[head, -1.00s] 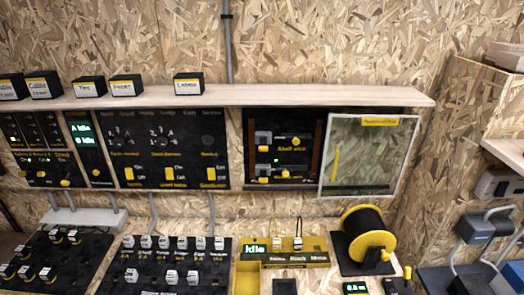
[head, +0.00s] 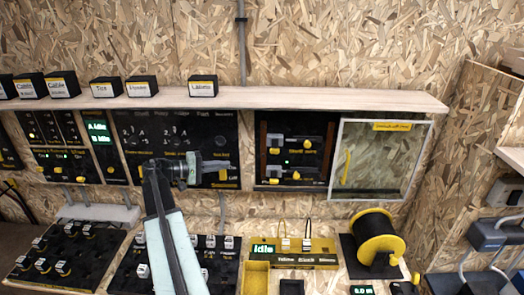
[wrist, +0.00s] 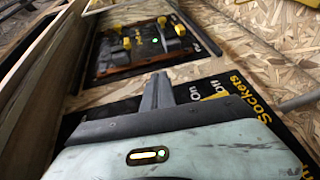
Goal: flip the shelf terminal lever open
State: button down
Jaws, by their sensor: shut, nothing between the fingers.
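The shelf wire panel (head: 293,157) is a black board under the shelf, right of centre in the head view. It carries two grey terminal blocks with yellow levers, an upper lever (head: 307,144) and a lower lever (head: 296,175). In the wrist view the panel (wrist: 142,62) is ahead, with yellow parts and a lit green light. I cannot tell each lever's position. My gripper (head: 223,167) is shut and empty, left of the panel and apart from it, in front of the sockets board. Its narrow closed fingers also show in the wrist view (wrist: 157,92).
A clear framed cover (head: 337,135) with a yellow handle stands just right of the panel. The shelf (head: 300,98) runs above, with labelled black boxes on it. Below are a yellow tray (head: 257,278), a spool (head: 378,238) and several small blocks.

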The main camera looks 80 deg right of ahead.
aim_at(265, 150)
jog(key=s+r, duration=0.1)
jog(key=s, duration=0.1)
jog(key=s+d+r+g, duration=0.1)
jog(key=s, duration=0.1)
jog(key=s+d+r+m+g, duration=0.1)
jog(key=s, duration=0.1)
jog(key=shift+d+r+y, duration=0.2)
jog(key=shift+r+y, duration=0.2)
jog(key=x, duration=1)
jog(key=shift+r, duration=0.1)
jog(key=shift+w, duration=0.1)
